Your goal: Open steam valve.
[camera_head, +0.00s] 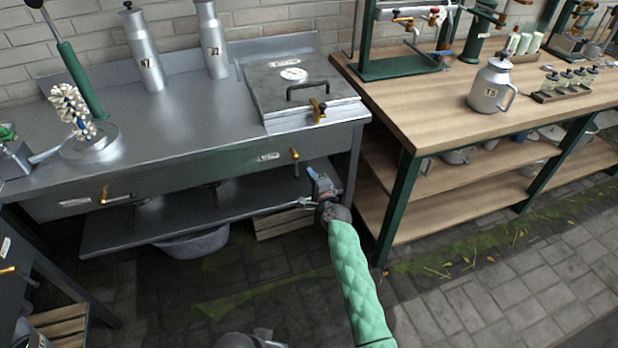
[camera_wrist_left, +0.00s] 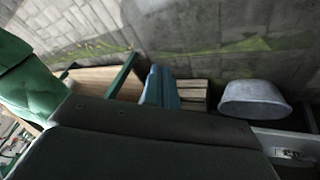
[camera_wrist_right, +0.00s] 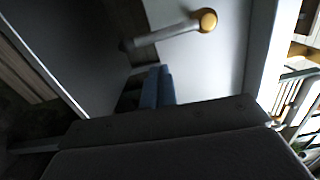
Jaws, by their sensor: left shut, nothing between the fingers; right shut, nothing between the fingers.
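A brass-knobbed lever (camera_head: 294,155), which looks like the steam valve, sticks out of the steel bench's front panel under the lidded steel box. In the right wrist view the lever (camera_wrist_right: 207,20) shows its round yellow end and grey stem. My right gripper (camera_head: 314,173) is shut and empty, just right of and below the lever and apart from it. Its blue fingers (camera_wrist_right: 157,84) point toward the panel below the lever. My left gripper's blue fingers (camera_wrist_left: 160,86) are shut and empty in the left wrist view; I cannot make them out in the head view.
The lidded box (camera_head: 285,75) has a dial and a brass latch. A second brass lever (camera_head: 104,193) is farther left on the bench front. A lower shelf (camera_head: 165,222), a grey basin (camera_head: 194,244) and a wooden crate (camera_head: 284,223) lie below. A wooden bench (camera_head: 430,105) stands right.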

